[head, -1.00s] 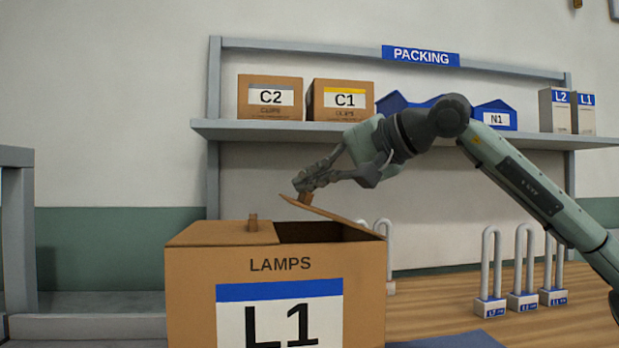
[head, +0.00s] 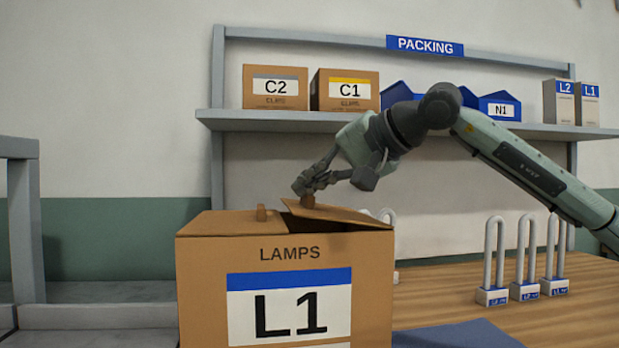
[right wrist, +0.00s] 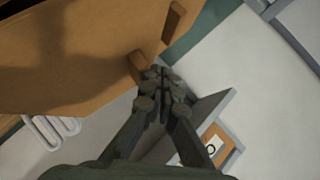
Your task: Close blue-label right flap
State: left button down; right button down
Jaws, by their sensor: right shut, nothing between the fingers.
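The cardboard box (head: 205,285) marked LAMPS carries a blue-striped L1 label (head: 290,305). A second tab (head: 307,201) stands near that inner edge. My right gripper (head: 303,187) is shut at the top of this tab; whether they touch I cannot tell. In the right wrist view the closed fingers (right wrist: 165,85) are beside a tab (right wrist: 137,66). My left gripper is not in view.
Behind the box, a PACKING shelf (head: 460,127) holds cartons C2 (head: 275,98) and C1 (head: 345,103), blue bins and grey boxes. Several U-shaped lamps (head: 495,260) stand on the wooden table (head: 440,285) at right. A blue mat (head: 455,335) lies right of the box.

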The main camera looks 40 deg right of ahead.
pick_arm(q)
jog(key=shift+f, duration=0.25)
pick_arm(e)
jog(key=shift+w+a+f, duration=0.1)
jog(key=shift+a+f, duration=0.05)
jog(key=shift+f, duration=0.15)
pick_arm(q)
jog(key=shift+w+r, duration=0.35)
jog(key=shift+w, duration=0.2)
pick_arm(e)
jog(key=shift+a+f, duration=0.15)
jog(key=shift+f, duration=0.15)
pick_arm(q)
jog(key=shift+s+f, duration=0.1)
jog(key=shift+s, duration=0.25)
